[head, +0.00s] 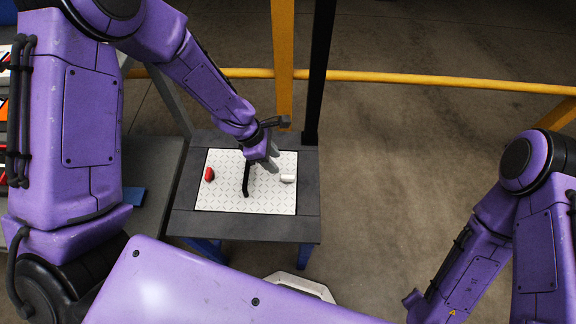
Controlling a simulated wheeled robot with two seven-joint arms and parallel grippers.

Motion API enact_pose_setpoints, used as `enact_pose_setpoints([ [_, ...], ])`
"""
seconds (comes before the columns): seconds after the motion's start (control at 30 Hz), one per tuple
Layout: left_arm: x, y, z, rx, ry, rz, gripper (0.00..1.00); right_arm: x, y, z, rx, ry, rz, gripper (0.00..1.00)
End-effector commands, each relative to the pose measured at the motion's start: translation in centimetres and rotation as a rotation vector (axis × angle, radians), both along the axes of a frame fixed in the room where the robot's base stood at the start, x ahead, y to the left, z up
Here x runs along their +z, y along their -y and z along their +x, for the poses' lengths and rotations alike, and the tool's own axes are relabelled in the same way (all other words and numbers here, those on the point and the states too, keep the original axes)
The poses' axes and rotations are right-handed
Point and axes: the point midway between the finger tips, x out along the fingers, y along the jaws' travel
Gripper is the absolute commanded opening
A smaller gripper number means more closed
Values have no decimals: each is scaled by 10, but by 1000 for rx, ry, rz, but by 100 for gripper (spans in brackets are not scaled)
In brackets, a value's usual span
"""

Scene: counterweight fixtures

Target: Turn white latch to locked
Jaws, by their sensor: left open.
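The white latch (288,178) sits at the right side of a light patterned plate (225,198) on a small dark table. A red latch (209,174) sits at the plate's left side. A black bar-shaped handle (247,180) stands between them. My left gripper (272,161) is open over the upper right part of the plate, up and left of the white latch. It looks apart from the latch, though its height is hard to judge. My right arm shows at the right edge, but its gripper is out of view.
The dark table (245,228) has blue legs. A yellow post (284,60) and a black post (320,70) rise behind it, with a yellow rail (420,80) across the back. A grey bench (150,210) adjoins on the left. The floor to the right is clear.

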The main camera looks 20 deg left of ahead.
Motion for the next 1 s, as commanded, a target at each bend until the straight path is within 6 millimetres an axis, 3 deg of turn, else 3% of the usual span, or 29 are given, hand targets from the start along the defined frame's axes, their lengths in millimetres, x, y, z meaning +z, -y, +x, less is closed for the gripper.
enact_pose_setpoints([
  [0.1, -29, 12, 3, -3, -3, -1, 43, -8, 0, -1, 0, -2, 0, 43],
  [0.33, -71, 30, 7, -4, -2, -1, 43, -16, 0, 0, 0, -1, 0, 43],
  [0.5, -83, 34, 9, -3, 0, 1, 43, -17, 0, 0, 0, -1, 0, 43],
  [0.73, -84, 35, 9, -1, 1, 0, 43, -17, 0, 0, 0, -1, 1, 43],
  [0.77, -84, 35, 9, -1, 0, 0, 39, -17, 0, 0, 0, -1, 1, 43],
  [0.8, -84, 35, 9, -1, 1, 0, 26, -17, 0, 0, 0, -1, 1, 43],
  [0.9, -84, 34, 9, -1, 1, 1, 0, -17, 0, 0, 0, -1, 1, 43],
  [1.0, -84, 34, 9, -1, 0, 1, 0, -17, 0, 0, 0, -1, 0, 43],
])
